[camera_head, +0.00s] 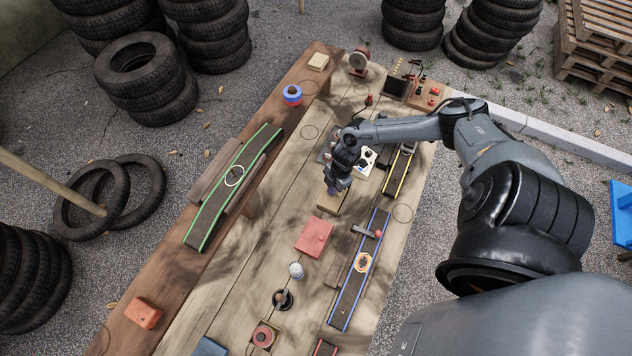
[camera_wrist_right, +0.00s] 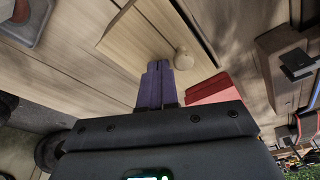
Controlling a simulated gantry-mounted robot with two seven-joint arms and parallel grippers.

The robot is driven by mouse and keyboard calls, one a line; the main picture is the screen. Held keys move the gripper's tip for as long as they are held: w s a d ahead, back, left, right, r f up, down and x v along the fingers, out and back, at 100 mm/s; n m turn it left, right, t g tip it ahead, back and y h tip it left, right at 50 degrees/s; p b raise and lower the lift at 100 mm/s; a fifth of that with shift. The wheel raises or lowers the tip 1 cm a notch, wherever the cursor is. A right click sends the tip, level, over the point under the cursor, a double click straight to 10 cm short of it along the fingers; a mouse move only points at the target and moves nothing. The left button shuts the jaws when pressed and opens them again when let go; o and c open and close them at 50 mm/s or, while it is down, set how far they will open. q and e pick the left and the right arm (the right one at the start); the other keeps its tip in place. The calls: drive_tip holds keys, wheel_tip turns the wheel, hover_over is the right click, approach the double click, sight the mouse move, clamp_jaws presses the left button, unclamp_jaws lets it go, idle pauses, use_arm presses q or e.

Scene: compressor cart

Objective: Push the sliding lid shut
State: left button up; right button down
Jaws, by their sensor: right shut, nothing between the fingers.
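A pale wooden box (camera_head: 331,204) lies on the plank table, just below my right gripper (camera_head: 337,187) in the head view. In the right wrist view the box (camera_wrist_right: 130,45) shows with a flat wooden lid (camera_wrist_right: 165,22) and a round wooden knob (camera_wrist_right: 183,60). My right gripper (camera_wrist_right: 158,68) has its purple fingers shut together and empty. Their tips show close to the box's near edge, beside the knob; I cannot tell whether they touch it. How far the lid stands open is unclear. My left gripper is not in view.
A red block (camera_head: 313,236) sits just in front of the box, also in the right wrist view (camera_wrist_right: 214,88). A blue-edged track (camera_head: 351,295) lies to the right, a green-edged track (camera_head: 222,205) to the left. A white knob (camera_head: 296,270) stands nearer.

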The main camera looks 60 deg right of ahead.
drive_tip(key=shift+s+d+f, duration=0.1)
drive_tip(key=shift+s+f, duration=0.15)
drive_tip(key=shift+s, duration=0.3)
drive_tip(key=shift+s+d+f, duration=0.1)
drive_tip(key=shift+s+f, duration=0.15)
drive_tip(key=shift+s, duration=0.3)
drive_tip(key=shift+w+f, duration=0.1)
drive_tip(key=shift+w, duration=0.6)
drive_tip(key=r+p, duration=0.2)
drive_tip(key=shift+s+a+r+p, duration=0.2)
drive_tip(key=shift+r+p, duration=0.1)
drive_tip(key=shift+r, duration=0.05)
drive_tip(key=shift+w+r+p, duration=0.2)
drive_tip(key=shift+r+p, duration=0.5)
drive_tip(key=shift+r, duration=0.15)
drive_tip(key=shift+w+a+p+v, duration=0.15)
drive_tip(key=shift+p+v, duration=0.65)
drive_tip(key=shift+w+a+p+v, duration=0.1)
drive_tip(key=shift+p+v, duration=0.65)
